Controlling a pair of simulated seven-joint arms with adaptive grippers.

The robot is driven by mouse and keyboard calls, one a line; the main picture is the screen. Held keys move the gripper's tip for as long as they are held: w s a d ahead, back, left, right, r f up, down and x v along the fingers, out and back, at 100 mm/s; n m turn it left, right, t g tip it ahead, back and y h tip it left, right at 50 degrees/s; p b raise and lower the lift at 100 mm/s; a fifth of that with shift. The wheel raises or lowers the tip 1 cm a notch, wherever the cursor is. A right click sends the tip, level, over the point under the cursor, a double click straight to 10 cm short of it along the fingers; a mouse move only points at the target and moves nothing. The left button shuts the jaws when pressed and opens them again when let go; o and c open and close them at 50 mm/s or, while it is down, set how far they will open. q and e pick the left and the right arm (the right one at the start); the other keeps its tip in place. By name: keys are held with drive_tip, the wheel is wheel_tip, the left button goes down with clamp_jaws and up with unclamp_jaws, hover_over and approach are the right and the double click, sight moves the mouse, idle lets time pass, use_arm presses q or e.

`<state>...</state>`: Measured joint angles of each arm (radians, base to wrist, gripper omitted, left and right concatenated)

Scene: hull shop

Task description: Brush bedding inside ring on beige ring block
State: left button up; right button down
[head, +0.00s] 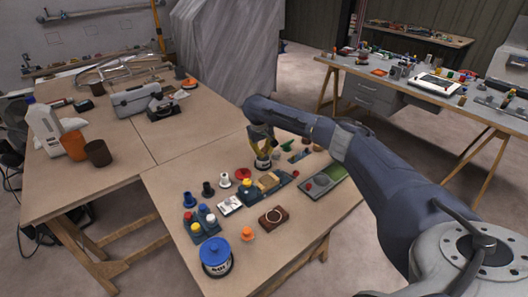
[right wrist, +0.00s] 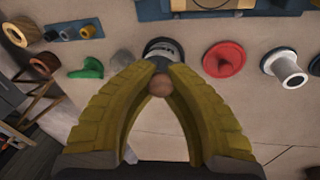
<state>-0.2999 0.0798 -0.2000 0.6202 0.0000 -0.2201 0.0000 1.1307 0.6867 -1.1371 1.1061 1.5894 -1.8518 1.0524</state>
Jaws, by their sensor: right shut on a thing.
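My right gripper (head: 262,140) is shut on a small round brown knob, which looks like the end of a brush handle (right wrist: 160,85). It is right over a dark pot with a pale band (head: 263,163); the pot shows behind the fingertips in the right wrist view (right wrist: 163,48). The brush's lower part is hidden, and I cannot tell how deep it sits in the pot. A brown block with a pale ring on top (head: 273,217) lies near the table's front. A beige block (head: 268,181) sits in a dark blue holder. My left gripper is not in view.
A red disc (head: 243,174), a white spool (head: 225,181) and a green piece (right wrist: 90,70) stand close around the pot. A blue-lidded tub (head: 216,257) and a rack of small bottles (head: 200,222) are front left.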

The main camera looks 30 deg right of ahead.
drive_tip(key=shift+x, duration=0.8)
idle(1.4)
drive_tip(key=shift+a, duration=0.15)
drive_tip(key=shift+w+d+v, duration=0.1)
drive_tip(key=shift+d+v, duration=0.1)
drive_tip(key=shift+v, duration=0.95)
drive_tip(key=shift+w+d+v, duration=0.1)
drive_tip(key=shift+d+v, duration=0.15)
drive_tip(key=shift+v, duration=0.9)
drive_tip(key=shift+w+d+v, duration=0.1)
drive_tip(key=shift+d+v, duration=0.1)
drive_tip(key=shift+v, duration=0.95)
drive_tip(key=shift+r, duration=0.15)
